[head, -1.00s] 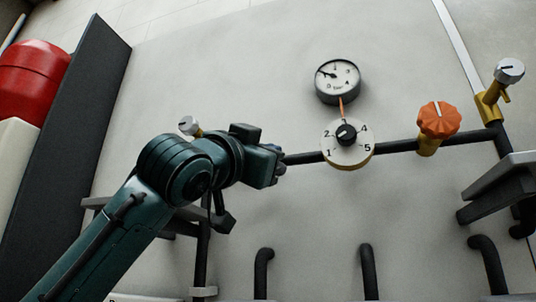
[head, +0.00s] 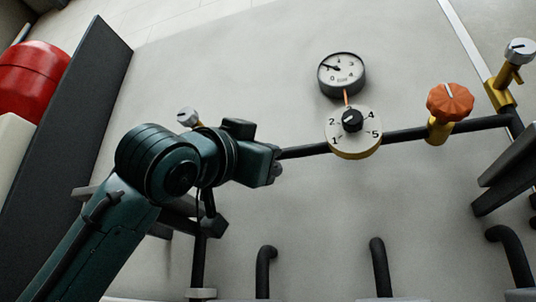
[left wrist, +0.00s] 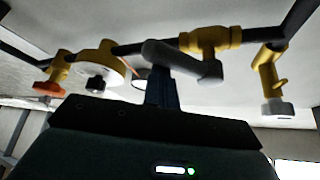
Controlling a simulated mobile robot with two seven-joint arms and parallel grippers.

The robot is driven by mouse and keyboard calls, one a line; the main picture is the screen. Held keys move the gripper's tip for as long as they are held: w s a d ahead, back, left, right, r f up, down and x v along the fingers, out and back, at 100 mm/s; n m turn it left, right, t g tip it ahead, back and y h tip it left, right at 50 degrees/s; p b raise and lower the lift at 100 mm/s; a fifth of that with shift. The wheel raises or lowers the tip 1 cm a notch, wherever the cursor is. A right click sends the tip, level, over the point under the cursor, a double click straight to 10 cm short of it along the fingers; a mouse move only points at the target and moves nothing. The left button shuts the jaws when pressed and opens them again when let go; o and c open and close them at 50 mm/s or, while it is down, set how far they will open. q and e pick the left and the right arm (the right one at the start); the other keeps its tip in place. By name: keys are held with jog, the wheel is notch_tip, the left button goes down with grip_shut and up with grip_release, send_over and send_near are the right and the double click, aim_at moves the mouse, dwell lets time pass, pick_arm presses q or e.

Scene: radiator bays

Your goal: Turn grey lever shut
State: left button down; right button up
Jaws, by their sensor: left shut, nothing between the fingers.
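The grey lever (left wrist: 190,62) sits on a yellow valve body (left wrist: 212,38) on the dark pipe in the left wrist view. It extends left from the valve, at a slight angle to the pipe. My left gripper (left wrist: 161,82) is shut and empty, with its fingers at the lever's free end; I cannot tell whether they touch. In the head view my left gripper (head: 272,172) is beside the pipe, and my arm hides the lever. My right gripper is not in view.
A numbered dial (head: 352,145), a pressure gauge (head: 342,73), an orange knob (head: 450,102) and a silver-capped valve (head: 520,50) lie to the right. Another silver cap (head: 187,117) stands behind my arm. A red cylinder (head: 32,80) is at far left.

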pick_arm(q)
jog(key=shift+w+a+f+m+g+h+p, duration=0.2)
jog(key=shift+w+a+f+m+g+p, duration=0.1)
jog(key=shift+a+f+m, duration=0.4)
jog(key=shift+w+a+f+m+g+h+p, duration=0.2)
jog(key=shift+w+a+f+m+g, duration=0.15)
jog(key=shift+a, duration=0.55)
jog(key=shift+f, duration=0.1)
